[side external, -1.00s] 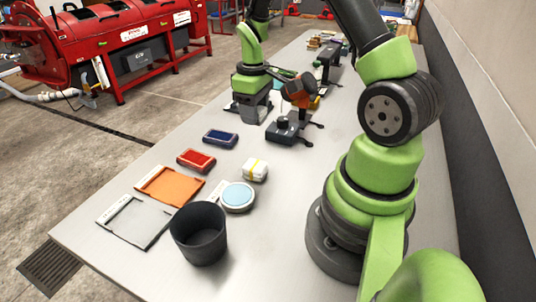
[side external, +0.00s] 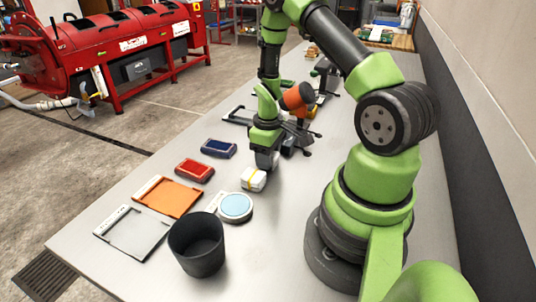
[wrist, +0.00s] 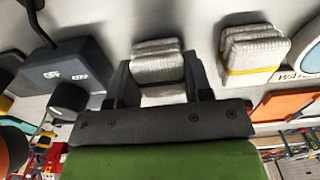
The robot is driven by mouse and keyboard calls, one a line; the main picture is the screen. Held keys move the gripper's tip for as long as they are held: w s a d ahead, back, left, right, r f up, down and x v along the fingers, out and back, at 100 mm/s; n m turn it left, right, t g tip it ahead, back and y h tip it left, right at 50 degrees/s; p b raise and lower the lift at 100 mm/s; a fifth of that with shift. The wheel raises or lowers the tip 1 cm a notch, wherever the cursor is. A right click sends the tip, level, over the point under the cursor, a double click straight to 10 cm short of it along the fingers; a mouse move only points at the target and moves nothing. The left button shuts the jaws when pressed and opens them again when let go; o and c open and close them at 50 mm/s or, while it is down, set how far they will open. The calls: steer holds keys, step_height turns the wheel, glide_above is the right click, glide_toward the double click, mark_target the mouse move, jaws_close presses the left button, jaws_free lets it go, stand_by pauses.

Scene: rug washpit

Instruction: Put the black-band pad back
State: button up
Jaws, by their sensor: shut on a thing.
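My gripper (side external: 266,158) is low over the table, just behind the yellow-band pad (side external: 254,180). In the wrist view my gripper (wrist: 157,80) is shut on a folded grey-white pad (wrist: 157,63), which sits between the two fingers. The yellow-band pad (wrist: 252,52) lies to the right in the wrist view, apart from the held pad.
A dark device (wrist: 67,72) stands left of my gripper in the wrist view.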

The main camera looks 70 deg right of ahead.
steer(key=o, duration=0.9)
steer(key=shift+f, duration=0.1)
steer(key=shift+c, duration=0.2)
step_height(320, 180, up, 12)
steer(key=a+r+m+t, duration=0.2)
steer(key=a+r+t, duration=0.1)
steer(key=a+r, duration=0.65)
steer(key=s+a+r+m+t+y, duration=0.2)
steer(key=s+a+r+t, duration=0.2)
steer(key=s+a+r, duration=0.5)
steer(key=shift+s+a, duration=0.15)
steer(key=shift+s, duration=0.15)
